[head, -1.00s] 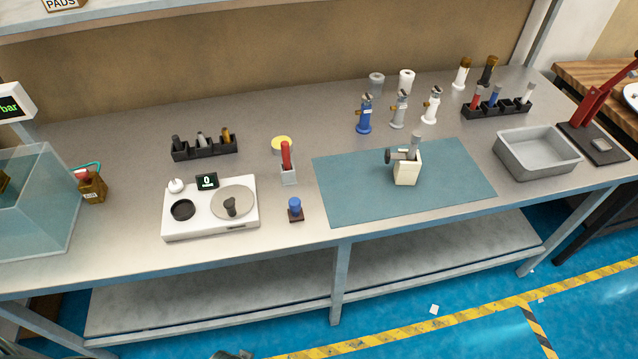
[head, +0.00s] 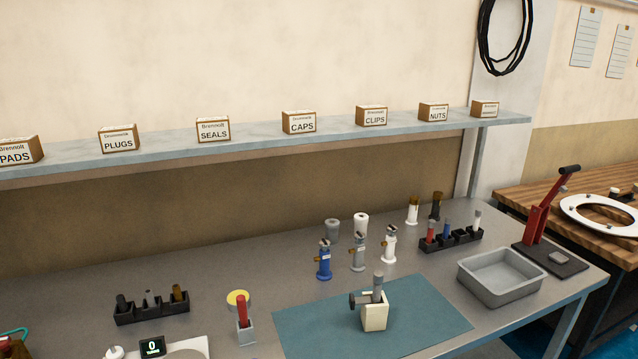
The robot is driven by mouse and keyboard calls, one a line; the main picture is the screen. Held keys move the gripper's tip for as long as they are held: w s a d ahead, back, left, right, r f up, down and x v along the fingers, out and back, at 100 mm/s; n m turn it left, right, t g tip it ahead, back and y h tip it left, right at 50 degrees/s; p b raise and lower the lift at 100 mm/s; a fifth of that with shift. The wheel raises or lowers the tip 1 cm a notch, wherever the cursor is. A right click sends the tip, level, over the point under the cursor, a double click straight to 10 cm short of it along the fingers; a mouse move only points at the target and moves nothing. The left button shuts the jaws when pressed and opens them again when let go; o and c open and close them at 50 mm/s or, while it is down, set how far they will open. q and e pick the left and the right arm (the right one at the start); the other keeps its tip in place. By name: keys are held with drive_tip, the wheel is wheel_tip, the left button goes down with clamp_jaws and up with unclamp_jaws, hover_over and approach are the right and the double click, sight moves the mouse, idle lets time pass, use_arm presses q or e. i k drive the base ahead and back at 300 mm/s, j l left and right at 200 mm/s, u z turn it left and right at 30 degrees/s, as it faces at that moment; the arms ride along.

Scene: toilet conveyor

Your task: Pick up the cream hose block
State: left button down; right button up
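The cream hose block (head: 374,315) stands upright on the teal mat (head: 300,327) on the workbench. A grey cylinder rises from its top and a dark knob sticks out on its left side. Nothing touches it apart from the mat under it. Neither of my grippers shows in the head view.
Blue, grey and white valves (head: 324,262) stand behind the mat. A grey tray (head: 501,292) and a red lever press (head: 540,222) are to the right. A black rack (head: 152,314) and a red-handled tool (head: 244,333) are to the left. A shelf (head: 250,143) with labelled boxes runs above.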

sight(373, 317)
drive_tip(key=i+l, duration=0.2)
drive_tip(key=l, duration=0.2)
drive_tip(key=i+l+u, duration=0.1)
drive_tip(key=l, duration=0.25)
drive_tip(key=i+l, duration=0.2)
drive_tip(key=l, duration=0.2)
drive_tip(key=i+l+u, duration=0.1)
drive_tip(key=l, duration=0.3)
drive_tip(key=i, duration=0.05)
